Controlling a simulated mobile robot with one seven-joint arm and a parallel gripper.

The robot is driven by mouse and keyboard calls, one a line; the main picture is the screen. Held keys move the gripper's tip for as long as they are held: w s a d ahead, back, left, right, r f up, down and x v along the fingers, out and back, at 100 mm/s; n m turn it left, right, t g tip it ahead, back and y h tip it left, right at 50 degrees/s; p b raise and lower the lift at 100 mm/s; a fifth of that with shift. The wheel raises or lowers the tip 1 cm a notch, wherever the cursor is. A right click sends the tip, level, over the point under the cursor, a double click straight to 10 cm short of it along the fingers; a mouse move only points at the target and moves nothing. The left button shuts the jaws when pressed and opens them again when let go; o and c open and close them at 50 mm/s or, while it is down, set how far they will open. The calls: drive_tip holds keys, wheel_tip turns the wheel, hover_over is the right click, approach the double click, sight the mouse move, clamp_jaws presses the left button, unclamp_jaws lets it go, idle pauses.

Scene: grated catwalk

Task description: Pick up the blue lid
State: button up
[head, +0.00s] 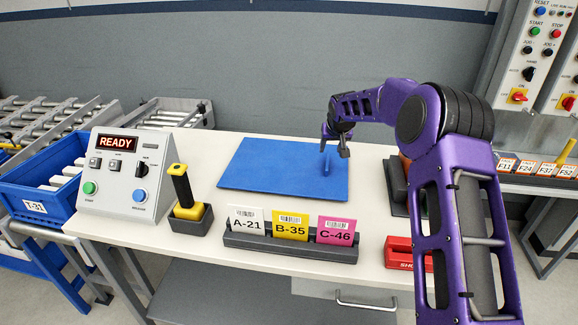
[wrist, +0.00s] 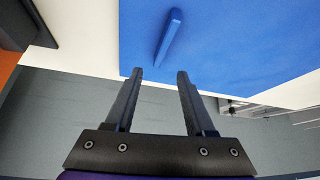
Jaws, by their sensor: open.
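The blue lid (head: 270,168) lies flat on the white workbench (head: 380,240). A blue bar-shaped handle (head: 327,165) stands up from it near its right side. My gripper (head: 334,148) is over the right part of the lid, close to the handle, with its fingers pointing down. In the wrist view, my gripper (wrist: 160,74) is open and empty. The handle (wrist: 168,38) lies just beyond the fingertips, roughly in line with the gap, on the lid (wrist: 240,50). I cannot tell the exact height of the fingertips above the handle.
A grey READY control box (head: 125,175) and a yellow-black tool in a holder (head: 190,215) stand left. A label rack (head: 290,243) with three cards stands in front of the lid. A red block (head: 402,252) and a dark object (head: 395,185) are on the right.

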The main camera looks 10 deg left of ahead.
sight(328, 157)
drive_tip(key=shift+x, duration=3.35)
drive_tip(key=shift+s+d+f, duration=0.1)
drive_tip(key=shift+d, duration=0.05)
clamp_jaws()
